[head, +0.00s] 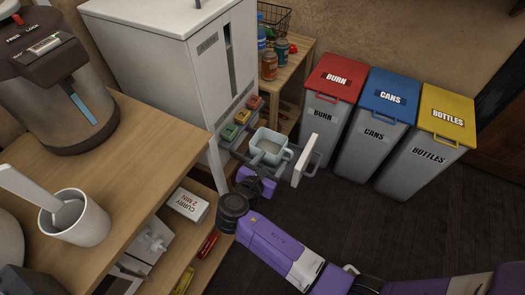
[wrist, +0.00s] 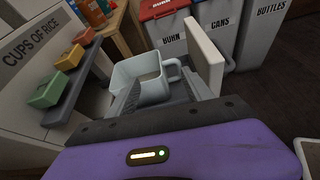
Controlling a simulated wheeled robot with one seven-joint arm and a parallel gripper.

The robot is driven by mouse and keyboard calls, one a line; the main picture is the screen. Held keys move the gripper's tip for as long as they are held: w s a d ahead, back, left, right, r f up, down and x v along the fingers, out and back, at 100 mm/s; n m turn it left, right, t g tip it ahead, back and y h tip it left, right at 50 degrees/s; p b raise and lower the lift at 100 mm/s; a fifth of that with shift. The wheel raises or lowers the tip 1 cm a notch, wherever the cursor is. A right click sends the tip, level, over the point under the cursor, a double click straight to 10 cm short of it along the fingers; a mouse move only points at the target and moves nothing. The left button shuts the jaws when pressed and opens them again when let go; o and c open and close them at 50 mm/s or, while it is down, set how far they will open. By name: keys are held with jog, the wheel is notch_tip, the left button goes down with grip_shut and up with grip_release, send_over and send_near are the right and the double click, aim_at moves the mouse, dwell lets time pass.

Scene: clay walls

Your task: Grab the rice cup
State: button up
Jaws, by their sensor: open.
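The rice cup (head: 270,144) is a square pale grey-blue cup with a side handle. It sits in the pulled-out tray (head: 312,160) at the base of the white dispenser (head: 200,60). In the wrist view the cup (wrist: 122,72) is just ahead of my fingers, with its handle on the right. My gripper (head: 266,160) is open and close in front of the cup. In the wrist view my gripper (wrist: 165,88) overlaps the cup's near side; I cannot tell whether the fingers touch it.
Green, orange and red buttons (head: 242,117) line the dispenser beside the tray. A white front panel (head: 305,160) stands upright at the tray's right end. Red, blue and yellow-lidded bins (head: 390,95) stand behind. A wooden counter (head: 130,165) with a steel urn (head: 60,85) is at left.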

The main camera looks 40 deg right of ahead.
aim_at(288, 150)
jog(key=d, duration=0.1)
jog(key=d+f, duration=0.1)
jog(key=shift+d+n+b, duration=0.3)
jog(key=shift+d+n, duration=0.1)
jog(key=shift+s+b+x, duration=0.2)
jog(key=shift+b+x, duration=0.05)
jog(key=shift+x, duration=1)
jog(key=shift+s+b+x, duration=0.2)
jog(key=shift+x, duration=1.1)
